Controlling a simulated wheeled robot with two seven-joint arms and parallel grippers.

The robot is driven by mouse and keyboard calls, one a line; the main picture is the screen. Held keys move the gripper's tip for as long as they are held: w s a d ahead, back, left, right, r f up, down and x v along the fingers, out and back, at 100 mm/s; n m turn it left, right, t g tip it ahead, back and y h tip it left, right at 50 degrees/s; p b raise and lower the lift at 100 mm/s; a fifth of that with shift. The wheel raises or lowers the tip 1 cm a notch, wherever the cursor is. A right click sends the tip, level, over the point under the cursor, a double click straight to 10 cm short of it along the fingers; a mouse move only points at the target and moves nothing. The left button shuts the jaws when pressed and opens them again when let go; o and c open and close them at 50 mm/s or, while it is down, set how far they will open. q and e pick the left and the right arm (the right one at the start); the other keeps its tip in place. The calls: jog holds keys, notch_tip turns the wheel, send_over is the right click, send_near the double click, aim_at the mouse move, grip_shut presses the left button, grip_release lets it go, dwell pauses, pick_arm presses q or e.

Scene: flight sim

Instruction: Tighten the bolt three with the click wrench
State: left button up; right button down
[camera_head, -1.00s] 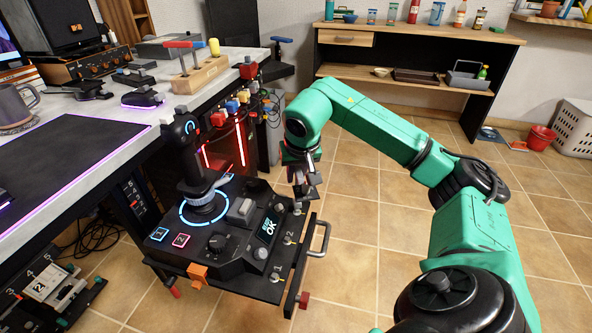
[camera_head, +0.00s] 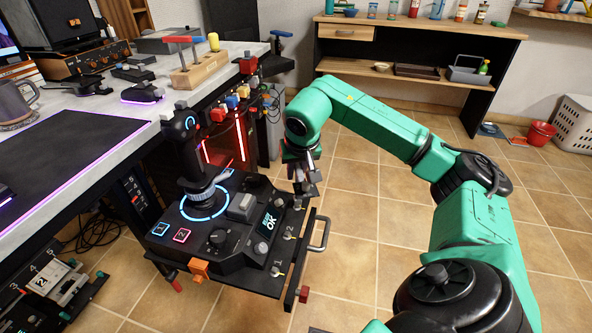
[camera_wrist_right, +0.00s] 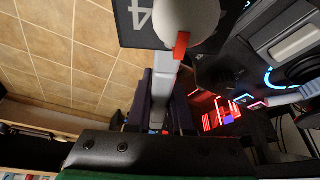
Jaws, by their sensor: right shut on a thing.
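The joystick console (camera_head: 225,243) sits beside the desk with a lit "OK" screen (camera_head: 268,223). Along its right edge are the numbers 1 and 2, with a small bolt (camera_head: 278,270) by the 1. My right gripper (camera_head: 303,178) is at the console's far right corner, pointing down. In the right wrist view it is shut on a grey shaft, apparently the click wrench (camera_wrist_right: 163,90), with a rounded pale end and red tab near a plate marked 4 (camera_wrist_right: 140,15). Bolt three cannot be made out; the gripper and wrench cover that area. My left gripper is out of view.
A grey bar handle (camera_head: 321,235) and a red knob (camera_head: 303,294) stick out on the console's right side. The desk (camera_head: 150,115) with mug and wooden tool block (camera_head: 200,72) is at left. Tiled floor (camera_head: 365,230) is free to the right.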

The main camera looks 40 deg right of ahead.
dwell(0.4)
jog(key=shift+p, duration=0.3)
dwell(0.4)
jog(key=shift+r+p, duration=0.1)
jog(key=shift+p, duration=0.25)
jog(key=shift+f+b, duration=0.5)
jog(key=shift+f, duration=0.5)
